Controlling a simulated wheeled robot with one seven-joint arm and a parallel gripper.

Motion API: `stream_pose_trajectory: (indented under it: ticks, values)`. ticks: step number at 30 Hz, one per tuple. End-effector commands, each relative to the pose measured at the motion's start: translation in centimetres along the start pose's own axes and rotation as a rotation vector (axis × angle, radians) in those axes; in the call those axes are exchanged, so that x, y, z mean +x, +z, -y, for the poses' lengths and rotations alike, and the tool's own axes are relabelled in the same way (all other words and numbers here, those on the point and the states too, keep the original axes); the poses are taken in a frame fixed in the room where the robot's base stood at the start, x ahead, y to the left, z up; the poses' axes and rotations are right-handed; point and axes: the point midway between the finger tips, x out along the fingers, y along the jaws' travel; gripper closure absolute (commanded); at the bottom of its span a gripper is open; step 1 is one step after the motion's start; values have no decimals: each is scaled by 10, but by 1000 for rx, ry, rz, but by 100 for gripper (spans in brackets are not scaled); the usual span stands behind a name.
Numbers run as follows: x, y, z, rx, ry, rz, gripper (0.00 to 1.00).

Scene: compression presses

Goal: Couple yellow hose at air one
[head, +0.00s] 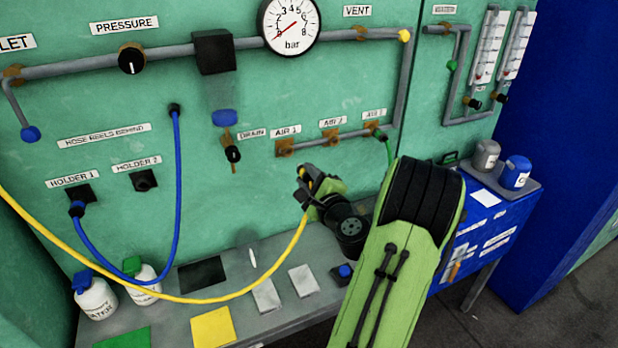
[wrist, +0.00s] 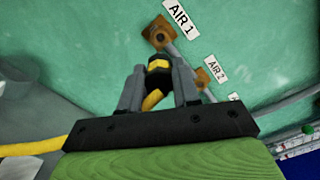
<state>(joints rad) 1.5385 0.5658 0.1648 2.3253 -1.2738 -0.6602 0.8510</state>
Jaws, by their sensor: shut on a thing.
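The yellow hose (head: 268,278) sweeps in from the left edge, sags over the bench and rises to my gripper (head: 308,182). In the wrist view my gripper (wrist: 158,88) is shut on the hose's end, a black coupling with a yellow band (wrist: 159,66). The brass AIR 1 port (head: 284,148) is on the green panel, up and left of my gripper. In the wrist view the AIR 1 port (wrist: 157,34) lies just beyond the coupling. The coupling looks apart from the port; the exact gap is hard to tell.
The AIR 2 port (head: 330,137) is empty; a green hose (head: 389,150) hangs at AIR 3. A blue hose (head: 176,190) loops to HOLDER 1 (head: 79,194); HOLDER 2 (head: 144,180) is empty. The drain valve (head: 232,152) is left of AIR 1. Bottles (head: 95,296) stand on the bench.

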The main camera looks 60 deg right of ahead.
Motion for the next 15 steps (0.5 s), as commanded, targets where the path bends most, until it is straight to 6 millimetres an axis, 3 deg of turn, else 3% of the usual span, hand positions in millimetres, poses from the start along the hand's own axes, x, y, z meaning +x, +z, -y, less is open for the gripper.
stream_pose_trajectory:
  ticks: [15]
  values:
    - [51, 3, 3, 0, 0, 3, 100]
